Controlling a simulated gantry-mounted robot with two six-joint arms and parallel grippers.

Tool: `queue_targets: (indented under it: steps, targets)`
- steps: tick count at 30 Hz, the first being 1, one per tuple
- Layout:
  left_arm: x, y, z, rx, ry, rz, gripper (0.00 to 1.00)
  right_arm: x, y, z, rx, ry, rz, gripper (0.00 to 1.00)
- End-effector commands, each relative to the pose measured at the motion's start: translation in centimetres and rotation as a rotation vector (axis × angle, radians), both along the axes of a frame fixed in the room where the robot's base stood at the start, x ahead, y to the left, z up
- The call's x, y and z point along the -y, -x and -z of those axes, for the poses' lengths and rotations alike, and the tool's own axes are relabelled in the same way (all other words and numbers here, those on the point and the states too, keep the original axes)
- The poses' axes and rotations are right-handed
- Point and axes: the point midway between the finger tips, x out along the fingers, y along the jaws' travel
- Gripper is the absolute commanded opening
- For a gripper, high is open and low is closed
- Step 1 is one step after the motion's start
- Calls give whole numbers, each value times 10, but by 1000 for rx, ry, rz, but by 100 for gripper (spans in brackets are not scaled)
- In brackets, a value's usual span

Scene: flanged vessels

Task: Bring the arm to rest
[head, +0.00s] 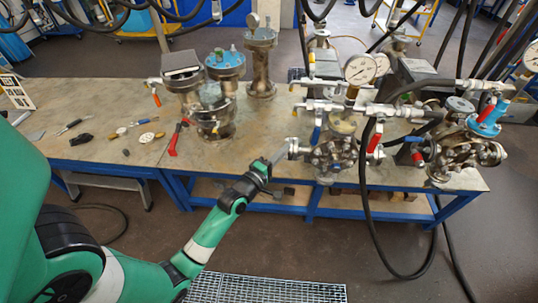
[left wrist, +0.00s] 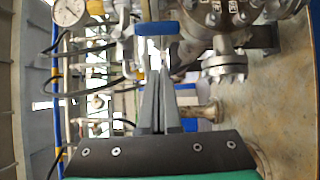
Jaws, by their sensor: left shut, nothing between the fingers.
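My left arm (head: 205,240), green with white and black bands, reaches in from the lower left over the front of the workbench. My left gripper (head: 281,152) is shut and empty, just left of the front flanged vessel (head: 334,153). In the left wrist view the two grey fingers (left wrist: 161,78) lie together and point at a blue valve handle (left wrist: 157,28). I cannot tell whether the tips touch anything. The flanged body (left wrist: 225,40) is to the right of the fingers there. My right gripper is not in view.
The workbench (head: 90,105) carries other vessels (head: 260,60), gauges (head: 358,70) and red-handled valves (head: 375,140). Small tools (head: 75,124) lie at its left. A black hose (head: 372,235) hangs over the front right. A floor grate (head: 265,290) lies in front; the space there is open.

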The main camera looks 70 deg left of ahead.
Motion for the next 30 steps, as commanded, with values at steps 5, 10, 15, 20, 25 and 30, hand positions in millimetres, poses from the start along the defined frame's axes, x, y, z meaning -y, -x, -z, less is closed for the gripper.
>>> queue_targets:
  steps: [5,10,15,20,25,30]
  targets:
    - [21,32,0,-1,2,0,0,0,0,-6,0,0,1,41]
    - [28,43,-1,1,1,0,0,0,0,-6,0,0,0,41]
    - [28,44,-1,1,0,0,0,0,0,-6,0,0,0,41]
    - [28,44,-1,1,-1,0,0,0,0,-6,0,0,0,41]
    - [41,29,-9,16,-11,42,0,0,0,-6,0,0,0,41]
    - [80,-30,-90,163,-105,179,0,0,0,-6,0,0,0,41]
